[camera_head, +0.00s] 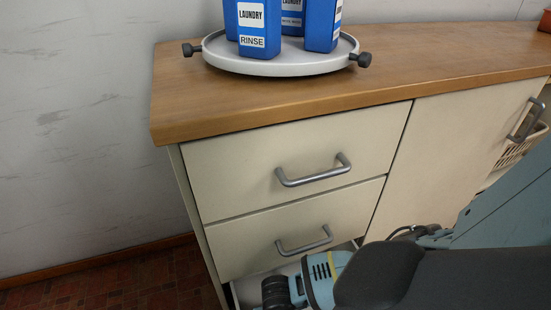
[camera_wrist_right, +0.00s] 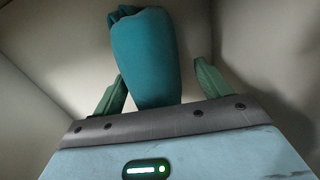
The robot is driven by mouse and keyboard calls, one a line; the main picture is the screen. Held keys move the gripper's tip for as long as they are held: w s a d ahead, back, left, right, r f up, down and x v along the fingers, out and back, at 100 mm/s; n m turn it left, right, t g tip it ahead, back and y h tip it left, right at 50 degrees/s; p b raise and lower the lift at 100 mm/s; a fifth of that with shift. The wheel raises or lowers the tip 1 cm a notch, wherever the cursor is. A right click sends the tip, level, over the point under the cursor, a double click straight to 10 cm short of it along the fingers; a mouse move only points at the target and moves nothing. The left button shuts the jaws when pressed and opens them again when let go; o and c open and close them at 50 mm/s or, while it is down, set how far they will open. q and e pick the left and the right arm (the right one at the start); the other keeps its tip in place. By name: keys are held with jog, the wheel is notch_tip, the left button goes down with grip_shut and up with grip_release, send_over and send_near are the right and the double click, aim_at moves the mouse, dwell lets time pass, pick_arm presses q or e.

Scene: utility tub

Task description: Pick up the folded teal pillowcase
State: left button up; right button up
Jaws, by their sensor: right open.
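The folded teal pillowcase (camera_wrist_right: 148,52) shows in the right wrist view as a rounded, rolled-looking bundle inside a pale-walled drawer. My right gripper (camera_wrist_right: 161,76) is open, with one green finger on each side of the bundle's near part. I cannot tell whether the fingers touch it. In the head view my right arm reaches down at the bottom, over the open lowest drawer (camera_head: 262,284). The pillowcase and the right fingers are hidden there. My left gripper is not in view.
Two shut drawers with grey handles (camera_head: 315,171) (camera_head: 305,241) sit above the open one. A round white tray (camera_head: 280,66) with blue laundry bottles (camera_head: 252,22) stands on the wooden counter (camera_head: 430,68). A cupboard door (camera_head: 450,150) is at right. Drawer walls lie close around my right gripper.

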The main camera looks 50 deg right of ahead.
notch_tip(320, 180, down, 2)
jog(key=shift+f+b, duration=0.15)
jog(key=shift+b, duration=0.2)
jog(key=shift+c, duration=0.6)
jog(key=c, duration=1.3)
notch_tip(320, 180, up, 10)
jog(key=p, duration=0.4)
jog(key=shift+p, duration=0.35)
jog(key=shift+c, duration=0.2)
